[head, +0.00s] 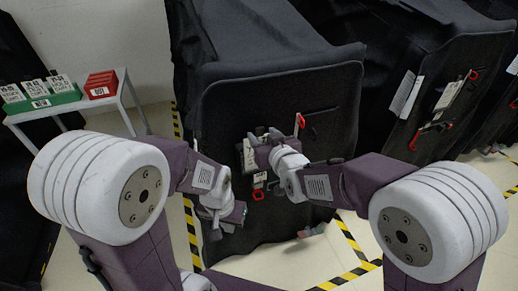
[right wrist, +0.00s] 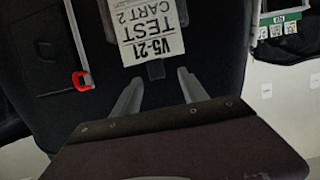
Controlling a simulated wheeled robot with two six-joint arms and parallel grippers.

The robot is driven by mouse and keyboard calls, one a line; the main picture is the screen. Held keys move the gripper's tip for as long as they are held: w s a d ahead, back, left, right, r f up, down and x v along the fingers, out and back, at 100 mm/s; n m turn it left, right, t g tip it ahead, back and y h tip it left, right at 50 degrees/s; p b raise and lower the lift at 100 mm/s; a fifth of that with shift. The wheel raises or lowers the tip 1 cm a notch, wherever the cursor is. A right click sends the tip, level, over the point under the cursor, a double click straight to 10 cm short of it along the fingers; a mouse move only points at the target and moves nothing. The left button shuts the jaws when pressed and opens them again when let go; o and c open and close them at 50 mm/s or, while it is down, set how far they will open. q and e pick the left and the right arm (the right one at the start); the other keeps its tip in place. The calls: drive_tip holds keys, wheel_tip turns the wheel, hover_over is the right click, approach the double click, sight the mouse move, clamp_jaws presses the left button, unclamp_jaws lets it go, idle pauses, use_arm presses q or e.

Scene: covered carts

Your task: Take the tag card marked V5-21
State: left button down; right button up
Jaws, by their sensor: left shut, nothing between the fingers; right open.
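The tag card marked V5-21 TEST CART 2 (right wrist: 150,32) shows upside down in the right wrist view, against the black cart cover. In the head view the card (head: 249,156) is a pale strip on the front of the middle cart, partly hidden by my right gripper. My right gripper (head: 262,136) is open at the card. In the right wrist view its two fingers (right wrist: 157,88) are spread, with the card just beyond their tips; I cannot tell whether they touch it. My left gripper (head: 236,216) is shut and empty, lower down in front of the same cart.
The black-covered middle cart (head: 225,110) carries a red clip (head: 301,120) and a lower red piece (head: 258,195). A side table (head: 128,96) at left holds a green tray (head: 42,103) of cards and a red box (head: 101,91). Another covered cart (head: 455,70) stands at right.

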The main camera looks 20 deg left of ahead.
sight(260, 130)
drive_tip(key=shift+w, duration=0.2)
drive_tip(key=x, duration=0.4)
drive_tip(key=shift+w+a+f+p, duration=0.1)
drive_tip(key=shift+w+f+p, duration=0.1)
drive_tip(key=shift+w+p, duration=0.2)
drive_tip(key=shift+s+r, duration=0.1)
drive_tip(key=c, duration=0.4)
clamp_jaws()
